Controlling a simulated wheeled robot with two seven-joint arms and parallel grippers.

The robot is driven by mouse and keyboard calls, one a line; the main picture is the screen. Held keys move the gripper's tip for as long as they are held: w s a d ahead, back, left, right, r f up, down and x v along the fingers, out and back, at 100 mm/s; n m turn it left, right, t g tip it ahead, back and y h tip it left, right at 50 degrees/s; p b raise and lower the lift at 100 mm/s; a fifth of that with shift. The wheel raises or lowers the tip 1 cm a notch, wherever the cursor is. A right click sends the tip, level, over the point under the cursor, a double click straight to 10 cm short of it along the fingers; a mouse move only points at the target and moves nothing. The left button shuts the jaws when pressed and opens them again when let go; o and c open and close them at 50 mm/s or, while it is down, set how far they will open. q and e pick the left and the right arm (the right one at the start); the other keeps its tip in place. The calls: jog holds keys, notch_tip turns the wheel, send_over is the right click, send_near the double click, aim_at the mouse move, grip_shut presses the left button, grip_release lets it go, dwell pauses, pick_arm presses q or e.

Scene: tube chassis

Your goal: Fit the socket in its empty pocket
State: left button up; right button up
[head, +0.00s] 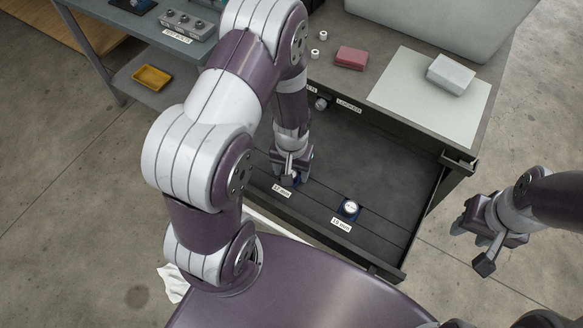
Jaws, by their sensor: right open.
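An open dark drawer (385,160) has labelled places along its front strip. A silvery socket (350,206) sits in a blue pocket behind the "15 mm" label (341,225). My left gripper (288,180) points down into the drawer, just behind another label (282,191) whose number is hard to read. A bit of blue shows by its fingertips; the fingers hide that pocket and anything between them. Another small metallic piece (321,103) lies near the back of the drawer. My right gripper (473,246) is open and empty, right of the drawer, over the floor.
The cabinet top holds two small white rings (322,35), a red block (351,57) and a pale sheet (395,85) with a white box (450,73) on it. A side cart (135,35) with a yellow tray (151,77) stands left. The drawer's right part is clear.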

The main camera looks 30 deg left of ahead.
pick_arm(q)
notch_tip(320, 180, up, 13)
jog(key=shift+f, duration=0.15)
dwell(0.8)
